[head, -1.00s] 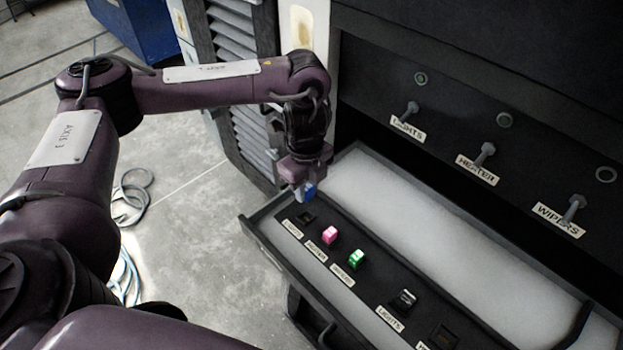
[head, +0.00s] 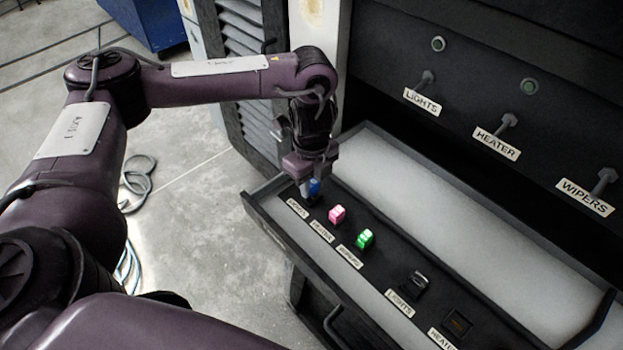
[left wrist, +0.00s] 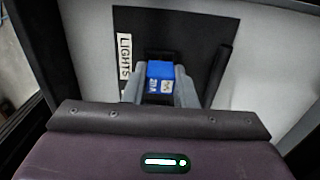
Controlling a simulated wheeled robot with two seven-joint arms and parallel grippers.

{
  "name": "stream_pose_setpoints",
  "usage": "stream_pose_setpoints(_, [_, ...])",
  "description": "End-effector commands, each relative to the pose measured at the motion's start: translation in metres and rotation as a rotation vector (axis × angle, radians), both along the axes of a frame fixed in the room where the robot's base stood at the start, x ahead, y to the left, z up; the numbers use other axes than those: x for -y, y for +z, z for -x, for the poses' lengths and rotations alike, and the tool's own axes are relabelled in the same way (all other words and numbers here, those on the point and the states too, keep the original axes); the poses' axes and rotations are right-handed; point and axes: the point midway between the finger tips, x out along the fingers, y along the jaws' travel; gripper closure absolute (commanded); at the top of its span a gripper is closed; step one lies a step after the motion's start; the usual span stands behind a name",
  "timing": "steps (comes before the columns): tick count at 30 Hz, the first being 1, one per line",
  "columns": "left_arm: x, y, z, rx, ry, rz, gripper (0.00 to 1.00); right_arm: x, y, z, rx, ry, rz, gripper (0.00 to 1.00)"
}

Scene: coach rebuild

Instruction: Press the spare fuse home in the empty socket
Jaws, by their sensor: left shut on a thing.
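My left gripper (head: 309,186) is shut on a blue fuse (head: 314,187) at the far left end of the drawer's dark socket strip. The fuse also shows between the fingers in the left wrist view (left wrist: 160,71). It is at the socket by the first LIGHTS label (head: 297,208); a dark opening shows just beyond it in the wrist view. I cannot tell how deep the fuse sits. A pink fuse (head: 337,214) and a green fuse (head: 365,238) stand in the neighbouring sockets. My right gripper is not in view.
The open drawer (head: 262,222) has a raised rim and a bare pale floor (head: 440,205) behind the strip. Further along are a dark clear-topped piece (head: 415,283) and a dark socket (head: 458,322). Switches labelled LIGHTS, HEATER (head: 497,143) and WIPERS line the panel above.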

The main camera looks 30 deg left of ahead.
Motion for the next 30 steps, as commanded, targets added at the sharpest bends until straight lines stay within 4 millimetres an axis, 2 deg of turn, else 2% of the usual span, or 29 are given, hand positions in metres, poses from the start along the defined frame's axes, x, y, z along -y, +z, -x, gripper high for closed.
stream_pose_setpoints(6, [0.0003, -0.0075, -0.0002, 0.001, 0.0, 0.0, 0.97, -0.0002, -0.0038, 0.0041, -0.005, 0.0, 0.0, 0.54])
stream_pose_setpoints(30, [-0.0003, -0.0072, -0.0005, 0.001, 0.0, 0.0, 0.97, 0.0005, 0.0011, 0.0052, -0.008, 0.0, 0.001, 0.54])
